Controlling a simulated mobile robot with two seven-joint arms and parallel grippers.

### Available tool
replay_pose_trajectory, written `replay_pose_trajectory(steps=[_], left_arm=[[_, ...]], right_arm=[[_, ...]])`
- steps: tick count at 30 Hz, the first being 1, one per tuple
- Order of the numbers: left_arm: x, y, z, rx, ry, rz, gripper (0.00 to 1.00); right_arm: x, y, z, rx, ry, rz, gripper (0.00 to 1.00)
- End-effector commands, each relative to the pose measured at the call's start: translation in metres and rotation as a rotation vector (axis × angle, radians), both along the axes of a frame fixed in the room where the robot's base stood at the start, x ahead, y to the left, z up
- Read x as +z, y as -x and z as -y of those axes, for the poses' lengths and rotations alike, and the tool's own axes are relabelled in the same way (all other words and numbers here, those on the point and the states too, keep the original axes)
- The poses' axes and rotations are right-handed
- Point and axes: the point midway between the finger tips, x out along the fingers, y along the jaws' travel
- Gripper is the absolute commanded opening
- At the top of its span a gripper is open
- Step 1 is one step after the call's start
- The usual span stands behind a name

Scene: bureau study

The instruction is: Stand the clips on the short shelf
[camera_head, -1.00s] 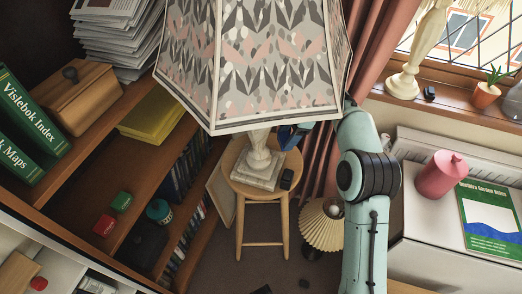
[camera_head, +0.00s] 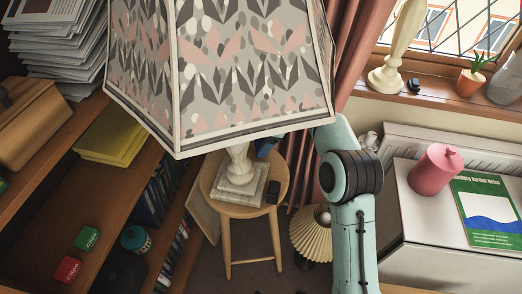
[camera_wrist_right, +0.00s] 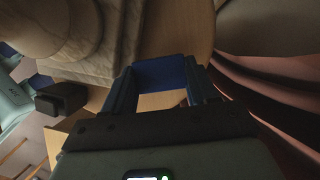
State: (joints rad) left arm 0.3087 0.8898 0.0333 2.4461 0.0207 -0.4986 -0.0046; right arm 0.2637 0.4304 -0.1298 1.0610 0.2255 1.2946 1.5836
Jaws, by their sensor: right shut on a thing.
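A green clips box (camera_head: 87,238) and a red clips box (camera_head: 67,269) stand apart on a brown shelf board (camera_head: 40,240) at the lower left of the head view. My right gripper (camera_wrist_right: 163,88) is shut on a blue box (camera_wrist_right: 165,73), seen between its fingers in the right wrist view. It is beside the pale stone lamp base (camera_wrist_right: 100,60), over the round stool. In the head view the lampshade (camera_head: 220,75) hides most of this gripper; a bit of blue shows under the shade's edge.
The lamp stands on a wooden stool (camera_head: 216,187), with a small black item (camera_head: 273,188) beside its base. A yellow stack (camera_head: 117,132) lies on the bookcase. A pleated lamp (camera_head: 311,234) stands near my right arm. A pink pot (camera_head: 437,170) sits on the cabinet at right.

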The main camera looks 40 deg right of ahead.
Motion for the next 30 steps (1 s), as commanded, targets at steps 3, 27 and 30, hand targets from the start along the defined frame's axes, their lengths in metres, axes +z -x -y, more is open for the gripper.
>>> replay_pose_trajectory(steps=[3, 27, 30], left_arm=[[-0.01, -0.009, -0.005, 0.011, -0.012, 0.023, 0.85], [-0.011, -0.013, -0.006, 0.015, -0.017, 0.035, 0.85], [-0.009, -0.013, -0.006, 0.014, -0.016, 0.034, 0.85]], right_arm=[[-0.022, 0.0, 0.0, 0.0, -0.001, -0.004, 0.28], [-0.031, 0.0, 0.0, 0.0, 0.0, -0.001, 0.68], [-0.024, 0.0, 0.002, -0.001, 0.002, 0.001, 0.68]])
